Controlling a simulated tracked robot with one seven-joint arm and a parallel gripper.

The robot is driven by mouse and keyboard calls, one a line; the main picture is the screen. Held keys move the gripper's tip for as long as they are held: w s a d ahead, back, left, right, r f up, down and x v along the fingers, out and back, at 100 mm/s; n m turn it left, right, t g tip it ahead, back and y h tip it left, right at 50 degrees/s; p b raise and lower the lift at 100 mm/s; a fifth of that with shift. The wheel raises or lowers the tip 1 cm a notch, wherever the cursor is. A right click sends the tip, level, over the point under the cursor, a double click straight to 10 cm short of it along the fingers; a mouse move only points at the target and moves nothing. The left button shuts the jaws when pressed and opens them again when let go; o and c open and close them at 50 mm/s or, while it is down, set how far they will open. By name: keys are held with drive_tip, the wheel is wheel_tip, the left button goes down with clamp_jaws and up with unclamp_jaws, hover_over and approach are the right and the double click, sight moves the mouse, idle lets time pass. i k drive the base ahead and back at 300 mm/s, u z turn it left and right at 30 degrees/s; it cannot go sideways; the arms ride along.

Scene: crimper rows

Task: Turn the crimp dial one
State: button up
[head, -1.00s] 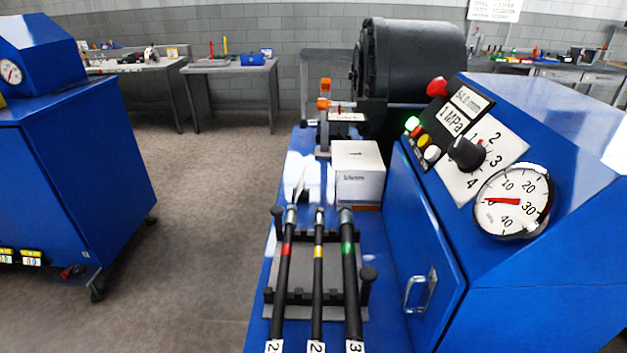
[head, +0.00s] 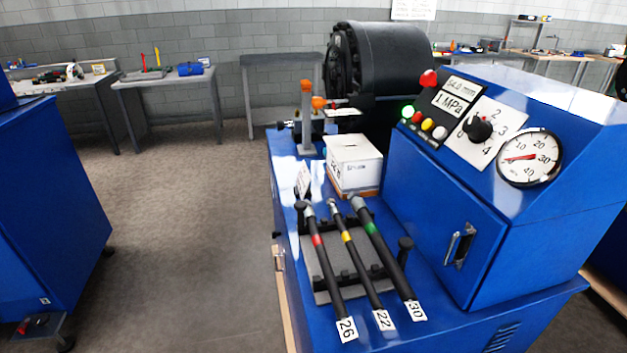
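The crimp dial (head: 479,128) is a black knob on a white plate (head: 497,113) on the sloped panel of the blue crimper (head: 568,115), at the right in the head view. The numbers 2, 3 and 4 show around the knob, with a 0 at its left. Part of the scale is hidden behind the knob, and I cannot tell which number it points at. My gripper is not in view.
Beside the dial are a display (head: 452,103), a red button (head: 429,79), small lights and a round gauge (head: 530,157). Tagged hoses (head: 378,240) lie on a rack near a white box (head: 353,165). Clear floor (head: 185,215) lies to the left, with another blue cabinet (head: 45,200) beyond.

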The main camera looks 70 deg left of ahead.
sight(478, 131)
drive_tip(key=u, duration=0.05)
drive_tip(key=k, duration=2)
drive_tip(key=u, duration=1.75)
drive_tip(key=i, duration=1)
drive_tip(key=z, duration=0.9)
